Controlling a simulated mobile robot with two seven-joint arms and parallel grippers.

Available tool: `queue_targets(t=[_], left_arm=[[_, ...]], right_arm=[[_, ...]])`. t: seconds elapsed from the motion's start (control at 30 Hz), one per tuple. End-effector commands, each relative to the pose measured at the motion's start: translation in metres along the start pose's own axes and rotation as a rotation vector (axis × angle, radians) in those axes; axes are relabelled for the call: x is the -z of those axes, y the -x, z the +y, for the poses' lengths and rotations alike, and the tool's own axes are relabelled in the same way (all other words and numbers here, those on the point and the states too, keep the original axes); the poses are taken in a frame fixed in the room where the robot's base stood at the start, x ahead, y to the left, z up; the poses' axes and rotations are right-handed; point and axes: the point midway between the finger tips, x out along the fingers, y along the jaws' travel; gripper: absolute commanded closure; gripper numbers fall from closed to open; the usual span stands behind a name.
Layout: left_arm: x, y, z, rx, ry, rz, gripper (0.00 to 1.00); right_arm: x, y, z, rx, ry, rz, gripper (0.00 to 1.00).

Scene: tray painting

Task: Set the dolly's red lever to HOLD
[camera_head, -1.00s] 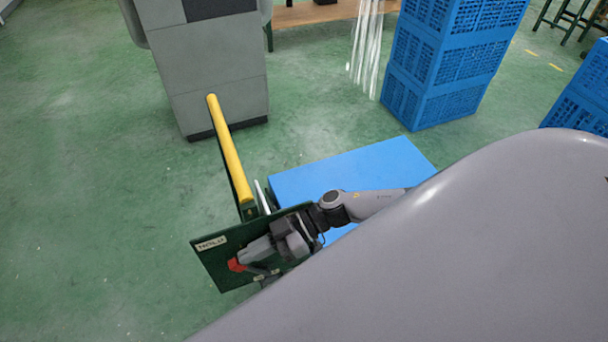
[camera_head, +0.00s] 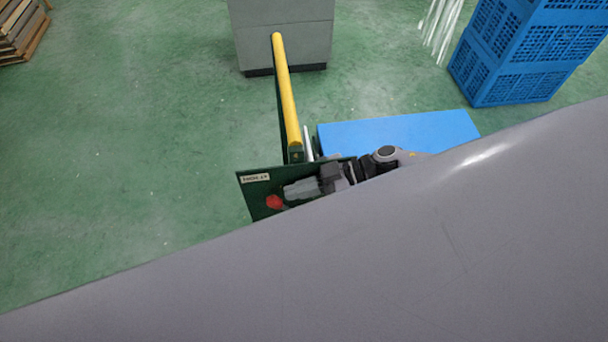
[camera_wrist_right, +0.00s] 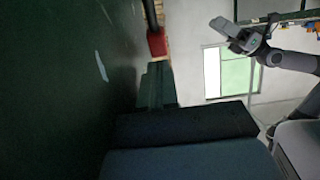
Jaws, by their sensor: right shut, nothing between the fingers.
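The dolly's upright dark green plate (camera_head: 258,198) stands below its yellow handle bar (camera_head: 287,95). A pale label (camera_head: 255,178), seemingly HOLD and upside down, is at its upper left corner. The lever's red knob (camera_head: 276,202) is a little below and right of that label. My right gripper (camera_head: 288,191) is shut and empty, its tips close to the knob. In the right wrist view the red knob (camera_wrist_right: 156,42) is just past the fingertips (camera_wrist_right: 154,72); I cannot tell if they touch. My left gripper (camera_wrist_right: 232,28) seems to show at the upper right, its jaws unclear.
The dolly's blue deck (camera_head: 400,130) lies behind the plate. A grey cabinet (camera_head: 282,45) stands beyond the handle. Stacked blue crates (camera_head: 515,75) are at the right back, wooden pallets (camera_head: 22,32) at the far left. Green floor is clear at left. My own grey body hides the lower right.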

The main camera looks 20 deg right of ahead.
Motion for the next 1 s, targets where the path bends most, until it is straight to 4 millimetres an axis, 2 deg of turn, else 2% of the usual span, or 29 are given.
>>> queue_targets(t=[0.07,0.3,0.5,0.7,1.0], left_arm=[[0.011,0.008,0.000,0.000,0.000,0.000,0.57],[0.007,0.005,0.002,-0.003,0.002,0.002,0.57],[0.005,0.004,0.000,-0.001,0.000,0.000,0.57],[0.004,0.004,0.000,0.000,0.000,0.000,0.57],[0.004,0.004,0.000,0.000,0.000,-0.001,0.57]], right_arm=[[0.008,0.011,0.001,-0.003,0.000,-0.003,1.00],[0.014,0.058,0.001,-0.003,0.000,-0.006,1.00],[0.022,0.090,0.001,-0.002,0.000,-0.006,1.00],[0.026,0.105,0.001,-0.001,-0.001,-0.003,1.00],[0.028,0.108,0.001,-0.001,-0.001,-0.003,1.00]])
